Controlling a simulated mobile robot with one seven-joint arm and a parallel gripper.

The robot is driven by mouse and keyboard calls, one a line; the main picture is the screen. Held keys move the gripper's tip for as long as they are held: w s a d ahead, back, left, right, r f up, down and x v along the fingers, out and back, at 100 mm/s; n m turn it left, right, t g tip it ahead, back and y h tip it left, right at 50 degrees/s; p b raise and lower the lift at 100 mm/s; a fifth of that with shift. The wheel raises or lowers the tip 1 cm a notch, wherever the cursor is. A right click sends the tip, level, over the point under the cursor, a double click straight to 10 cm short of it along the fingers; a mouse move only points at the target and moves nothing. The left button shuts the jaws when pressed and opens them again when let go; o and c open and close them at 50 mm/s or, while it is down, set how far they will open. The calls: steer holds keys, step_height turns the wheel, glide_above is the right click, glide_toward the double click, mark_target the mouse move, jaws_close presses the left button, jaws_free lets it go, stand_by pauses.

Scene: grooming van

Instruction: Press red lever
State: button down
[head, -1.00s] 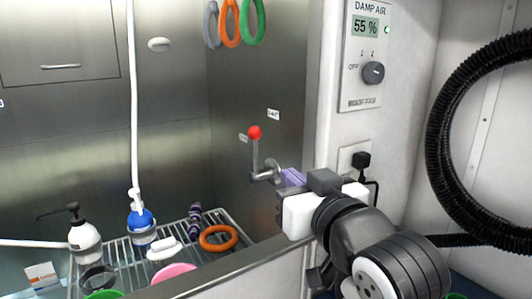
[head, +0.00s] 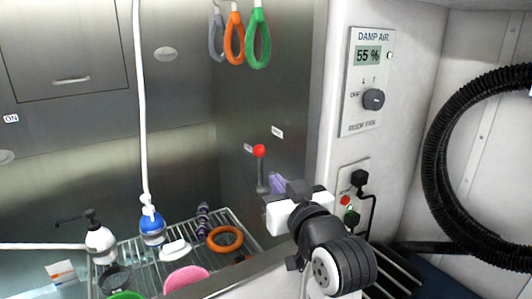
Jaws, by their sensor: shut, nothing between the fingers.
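The red lever (head: 259,151) is a red ball on a grey stem, standing up from a metal pivot on the steel wall of the tub. Small labels sit beside it on the wall. My gripper (head: 277,183), with purple fingers, is shut and empty. In the picture its fingertips lie just right of the lever's stem and below the red ball. I cannot tell whether they touch the stem. My white wrist hides part of the wall and the lever's base.
A wire rack (head: 140,268) below holds a blue-capped bottle (head: 152,228), a pump bottle (head: 100,240), an orange ring (head: 225,239) and a pink bowl (head: 186,279). Loops (head: 235,38) hang above. A black hose (head: 436,180) curves there.

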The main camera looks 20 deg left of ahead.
mark_target(261, 163)
steer(key=p+x, duration=0.2)
steer(key=x, duration=0.5)
